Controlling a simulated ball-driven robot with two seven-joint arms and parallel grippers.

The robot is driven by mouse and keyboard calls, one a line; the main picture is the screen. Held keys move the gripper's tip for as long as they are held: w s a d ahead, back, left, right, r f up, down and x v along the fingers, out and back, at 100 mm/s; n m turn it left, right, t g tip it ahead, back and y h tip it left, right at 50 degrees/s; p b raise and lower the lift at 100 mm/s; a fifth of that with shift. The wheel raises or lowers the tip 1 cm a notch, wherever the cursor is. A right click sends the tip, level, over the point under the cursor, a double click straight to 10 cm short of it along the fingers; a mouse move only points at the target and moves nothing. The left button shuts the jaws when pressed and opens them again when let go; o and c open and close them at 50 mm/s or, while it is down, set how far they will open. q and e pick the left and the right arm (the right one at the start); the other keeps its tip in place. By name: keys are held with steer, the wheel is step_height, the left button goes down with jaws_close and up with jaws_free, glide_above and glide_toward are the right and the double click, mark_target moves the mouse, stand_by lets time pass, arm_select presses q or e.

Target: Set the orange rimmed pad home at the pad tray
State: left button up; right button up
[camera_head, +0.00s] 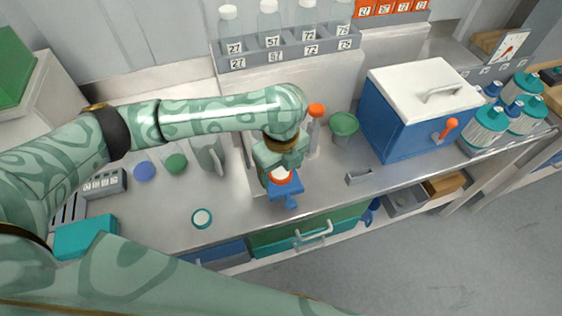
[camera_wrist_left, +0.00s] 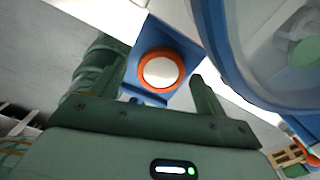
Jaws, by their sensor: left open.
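The orange rimmed pad (camera_head: 281,175), white in its middle, lies on a blue fixture (camera_head: 286,190) near the counter's front edge. My left gripper (camera_head: 284,168) is directly above it and partly hides it in the head view. In the left wrist view the pad (camera_wrist_left: 161,70) shows whole, on the blue surface, between and beyond the fingertips of my open left gripper (camera_wrist_left: 158,90). The fingers look apart from the pad. I cannot tell whether the blue fixture is the pad tray. My right gripper is not in view.
A teal rimmed pad (camera_head: 202,218) lies left on the counter. An orange-capped post (camera_head: 316,112) and green cup (camera_head: 343,126) stand behind the gripper, with a blue box (camera_head: 416,110) to the right. A large clear blue-rimmed thing (camera_wrist_left: 228,65) fills the wrist view's right.

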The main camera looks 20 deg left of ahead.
mark_target(281, 173)
arm_select(q)
step_height(281, 173, up, 16)
steer(key=p, duration=0.4)
steer(key=shift+r+p, duration=0.15)
steer(key=shift+p, duration=0.25)
